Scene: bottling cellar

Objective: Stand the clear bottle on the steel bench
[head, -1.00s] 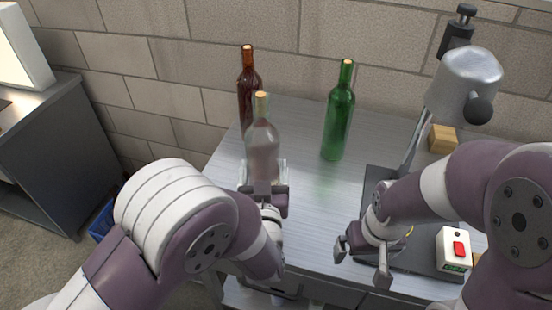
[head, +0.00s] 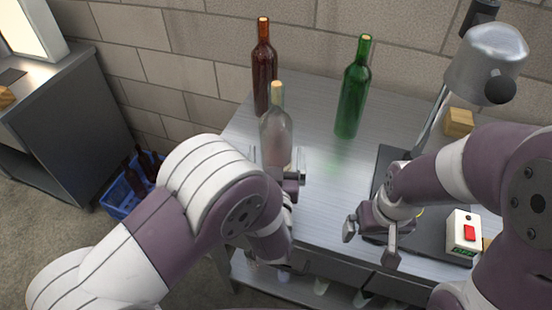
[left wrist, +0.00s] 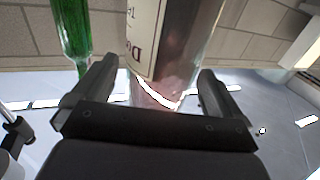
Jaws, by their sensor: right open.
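The clear bottle (head: 276,138), corked and pale, stands upright over the near left part of the steel bench (head: 325,205). Its base is hidden behind my left gripper in the head view. My left gripper (head: 278,168) is low at the bottle, with a finger on either side. In the left wrist view the bottle (left wrist: 172,50), with a cream label, lies between the spread fingers, and narrow gaps show beside it. That gripper looks open. My right gripper (head: 370,240) is open and empty over the bench's front right.
A brown bottle (head: 264,72) stands behind the clear one, and a green bottle (head: 353,95) behind right. A lamp (head: 487,65), a wooden block (head: 459,122) and a white box with a red button (head: 464,232) are at right. A blue crate (head: 118,206) with bottles is on the floor.

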